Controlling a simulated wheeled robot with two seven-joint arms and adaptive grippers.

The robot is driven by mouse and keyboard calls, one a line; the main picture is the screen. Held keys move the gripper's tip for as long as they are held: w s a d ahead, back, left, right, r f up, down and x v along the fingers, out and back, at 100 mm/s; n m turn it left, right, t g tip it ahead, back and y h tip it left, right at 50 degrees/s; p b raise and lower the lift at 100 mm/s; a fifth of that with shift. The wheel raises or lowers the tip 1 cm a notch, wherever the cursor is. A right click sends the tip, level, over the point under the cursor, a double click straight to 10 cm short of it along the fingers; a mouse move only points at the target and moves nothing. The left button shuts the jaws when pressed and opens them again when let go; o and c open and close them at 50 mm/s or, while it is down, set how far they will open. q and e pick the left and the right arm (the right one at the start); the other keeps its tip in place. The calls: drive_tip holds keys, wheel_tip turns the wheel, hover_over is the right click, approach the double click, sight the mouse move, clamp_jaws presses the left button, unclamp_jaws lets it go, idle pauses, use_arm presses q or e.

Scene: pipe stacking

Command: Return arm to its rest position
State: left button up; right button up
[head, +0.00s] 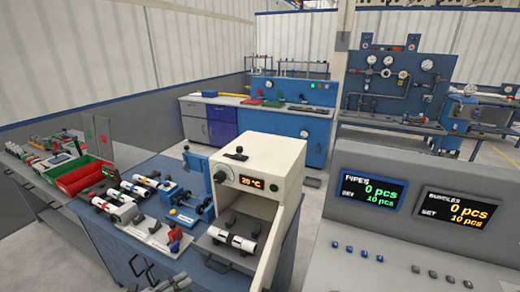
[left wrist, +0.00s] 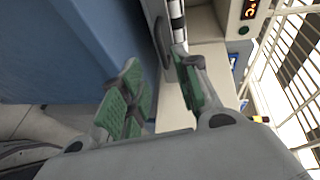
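My left gripper (left wrist: 155,62) shows in the left wrist view with its two green-padded fingers spread apart and nothing between them. Beyond the fingertips is a white pipe with black bands (left wrist: 178,22), apart from the fingers as far as I can tell. My right gripper is not in view.
A blue workbench (head: 110,245) holds more pipes (head: 115,208), a red bin (head: 78,175), a green bin and blue fixtures. A grey console (head: 400,240) with two screens stands at right; both screens show 0 pcs. Open floor and other benches lie behind.

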use_arm(q)
drive_tip(key=s+a+f+n+y, duration=0.2)
drive_tip(key=a+f+n+y, duration=0.8)
drive_tip(key=a+f, duration=1.05)
drive_tip(key=s+a+f+n+g+y, duration=0.2)
drive_tip(key=s+a+f+n+g, duration=0.15)
drive_tip(key=s+a+f, duration=0.45)
drive_tip(key=s+a+f+n+g+y, duration=0.2)
drive_tip(key=s+a+f+n+g, duration=0.15)
drive_tip(key=s+f, duration=0.8)
drive_tip(key=s+d+f+n+g, duration=0.1)
drive_tip(key=s+f+n, duration=0.15)
drive_tip(key=s, duration=0.45)
drive_tip(key=s+d+f+n+g, duration=0.1)
drive_tip(key=s+f, duration=0.3)
drive_tip(key=s, duration=0.3)
drive_tip(key=s+d+f+n+g+h, duration=0.1)
drive_tip(key=s+d+f+n+g, duration=0.1)
drive_tip(key=s+d+f, duration=0.6)
drive_tip(key=w+d+h, duration=0.1)
drive_tip(key=w+d, duration=0.2)
drive_tip(key=d, duration=0.7)
drive_tip(key=w+d+h, duration=0.1)
drive_tip(key=w+d, duration=0.2)
drive_tip(key=d, duration=0.8)
drive_tip(key=shift+f, duration=0.35)
